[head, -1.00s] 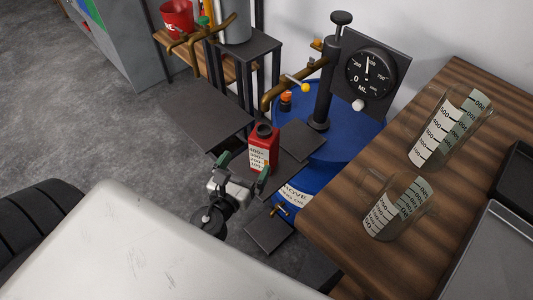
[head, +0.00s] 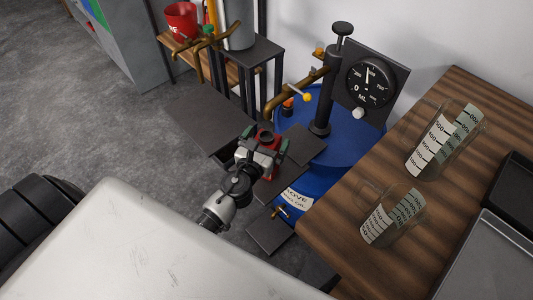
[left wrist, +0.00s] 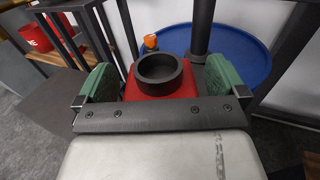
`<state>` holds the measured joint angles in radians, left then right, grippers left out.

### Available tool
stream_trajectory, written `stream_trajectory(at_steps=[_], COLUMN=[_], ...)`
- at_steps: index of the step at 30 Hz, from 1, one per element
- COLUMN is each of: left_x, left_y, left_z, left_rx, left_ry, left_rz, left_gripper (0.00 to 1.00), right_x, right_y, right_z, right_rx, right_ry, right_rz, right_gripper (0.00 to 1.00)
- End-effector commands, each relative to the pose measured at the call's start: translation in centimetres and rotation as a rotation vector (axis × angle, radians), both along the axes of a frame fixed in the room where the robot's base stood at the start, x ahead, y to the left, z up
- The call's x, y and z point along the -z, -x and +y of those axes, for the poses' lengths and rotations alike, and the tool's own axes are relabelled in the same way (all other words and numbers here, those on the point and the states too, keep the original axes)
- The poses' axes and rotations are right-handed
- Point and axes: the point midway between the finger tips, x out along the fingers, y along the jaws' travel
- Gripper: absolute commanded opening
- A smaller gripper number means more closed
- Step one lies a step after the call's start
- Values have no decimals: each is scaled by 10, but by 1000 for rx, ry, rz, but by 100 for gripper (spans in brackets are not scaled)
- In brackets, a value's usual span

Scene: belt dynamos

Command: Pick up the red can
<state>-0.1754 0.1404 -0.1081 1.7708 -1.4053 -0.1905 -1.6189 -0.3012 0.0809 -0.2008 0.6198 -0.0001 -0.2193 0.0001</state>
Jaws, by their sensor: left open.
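The red can (head: 267,139) with a dark round neck stands upright on a dark platform beside the blue drum. My left gripper (head: 264,141) is at the can, with one green-padded finger on each side of it, and covers much of it in the head view. In the left wrist view the can's red top (left wrist: 160,84) and black neck lie between the two open fingers (left wrist: 151,84). Whether the pads touch the can I cannot tell. The can's lower part is hidden in the wrist view. My right gripper is not in view.
The blue drum (head: 345,145) carries a pump and a round dial (head: 371,83). A wooden table (head: 335,214) at right holds two measuring beakers and dark trays. A red bucket (head: 181,22) stands at the back left.

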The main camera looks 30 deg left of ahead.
Motion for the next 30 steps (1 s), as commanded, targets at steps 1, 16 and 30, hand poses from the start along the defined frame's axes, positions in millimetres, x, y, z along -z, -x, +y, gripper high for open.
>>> stream_trajectory(at_steps=[1, 16, 30], left_x=[0, 0, -3], left_y=[0, 1, 0], left_z=[0, 0, 0], left_rx=[0, 0, 0], left_ry=[0, 0, 0], left_rz=[1, 0, -3], left_gripper=[100, 39, 9], right_x=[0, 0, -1], right_y=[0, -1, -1], right_z=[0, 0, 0], right_rx=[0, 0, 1], right_ry=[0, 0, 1], right_rz=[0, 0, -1], right_gripper=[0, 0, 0])
